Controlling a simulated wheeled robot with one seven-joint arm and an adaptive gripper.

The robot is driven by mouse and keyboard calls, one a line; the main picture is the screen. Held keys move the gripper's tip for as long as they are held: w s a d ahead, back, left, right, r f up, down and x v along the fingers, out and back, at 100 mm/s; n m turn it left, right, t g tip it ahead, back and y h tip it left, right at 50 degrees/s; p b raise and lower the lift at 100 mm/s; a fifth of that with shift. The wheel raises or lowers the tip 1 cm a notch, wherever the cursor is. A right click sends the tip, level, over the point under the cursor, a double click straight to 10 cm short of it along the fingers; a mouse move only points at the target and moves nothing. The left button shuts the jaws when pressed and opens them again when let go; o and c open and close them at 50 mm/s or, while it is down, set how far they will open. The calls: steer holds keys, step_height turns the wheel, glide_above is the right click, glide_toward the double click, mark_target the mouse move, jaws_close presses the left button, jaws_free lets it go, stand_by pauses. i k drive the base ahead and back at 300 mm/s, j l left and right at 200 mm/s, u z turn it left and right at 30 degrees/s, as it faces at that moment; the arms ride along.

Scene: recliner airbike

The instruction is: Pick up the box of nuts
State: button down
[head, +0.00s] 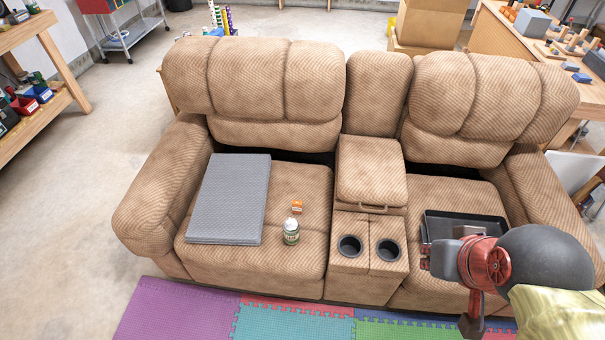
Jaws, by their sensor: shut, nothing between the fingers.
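A small orange box (297,206), which looks like the box of nuts, sits on the left seat of the recliner, just behind a jar. My gripper (428,254) is at the right, in front of and above the right seat, well to the right of the box and apart from it. It is shut and empty, and its fingertips are small and partly hidden by my own wrist.
The jar (291,232) stands close in front of the box. A grey folded mat (229,199) lies to its left. The centre console (367,217) with two cup holders separates the seats. A black tray (465,217) lies on the right seat, partly hidden by my arm.

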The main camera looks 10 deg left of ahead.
mark_target(297, 206)
steer(key=j+z, duration=0.1)
steer(key=z, duration=0.4)
steer(key=j+z, duration=0.15)
steer(key=z, duration=0.3)
steer(key=j+z, duration=0.25)
steer(key=j, duration=0.3)
steer(key=k+j+z, duration=0.1)
steer(key=j+z, duration=0.15)
steer(key=j, duration=0.3)
steer(key=k+j+z, duration=0.1)
steer(key=j+z, duration=0.15)
steer(key=j, duration=0.35)
steer(key=k+j, duration=0.1)
steer(key=j, duration=0.35)
